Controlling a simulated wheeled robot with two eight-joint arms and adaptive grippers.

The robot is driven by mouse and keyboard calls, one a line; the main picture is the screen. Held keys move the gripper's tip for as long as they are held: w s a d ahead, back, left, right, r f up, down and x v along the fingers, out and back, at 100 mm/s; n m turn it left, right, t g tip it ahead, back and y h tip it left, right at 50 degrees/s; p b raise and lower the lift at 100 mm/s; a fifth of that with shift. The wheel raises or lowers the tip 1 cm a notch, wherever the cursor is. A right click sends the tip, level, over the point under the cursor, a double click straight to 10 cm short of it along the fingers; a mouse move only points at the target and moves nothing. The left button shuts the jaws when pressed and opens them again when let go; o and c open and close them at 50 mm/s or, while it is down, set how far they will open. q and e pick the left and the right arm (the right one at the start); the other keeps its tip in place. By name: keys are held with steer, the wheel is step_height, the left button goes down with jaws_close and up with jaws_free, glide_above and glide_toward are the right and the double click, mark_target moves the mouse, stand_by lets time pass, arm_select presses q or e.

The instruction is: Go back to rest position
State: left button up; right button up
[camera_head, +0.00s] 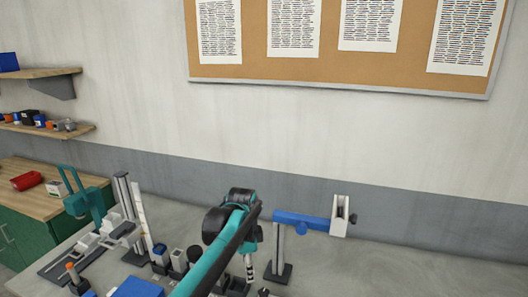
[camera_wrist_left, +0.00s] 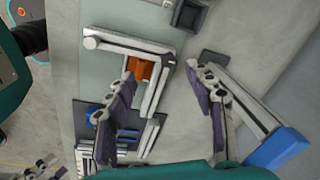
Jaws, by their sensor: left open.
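My teal and black arm (camera_head: 215,255) rises from the bottom of the head view, with its dark joint near the middle. No film reel can be made out for sure.
A stand with a blue arm (camera_head: 302,219) is on the grey table right of my arm; its blue part (camera_wrist_left: 277,148) shows in the wrist view. A rail device (camera_head: 85,250) stands at the left. A wooden bench with a red item (camera_head: 27,181) is beyond. The right tabletop is clear.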

arm_select(q)
steer(key=s+a+r+n+t+b, duration=0.1)
steer(key=s+a+n, duration=0.3)
steer(key=s, duration=0.2)
steer(key=s+a+r+n+t, duration=0.1)
steer(key=s+a+n+t, duration=0.1)
steer(key=s+a+n, duration=0.3)
steer(key=s+a+f+n+t+b, duration=0.2)
steer(key=s+a+f+n, duration=0.2)
steer(key=s, duration=1)
step_height(320, 180, down, 4)
steer(key=n, duration=0.2)
steer(key=shift+f+n+t, duration=0.15)
steer(key=shift+n+t, duration=0.25)
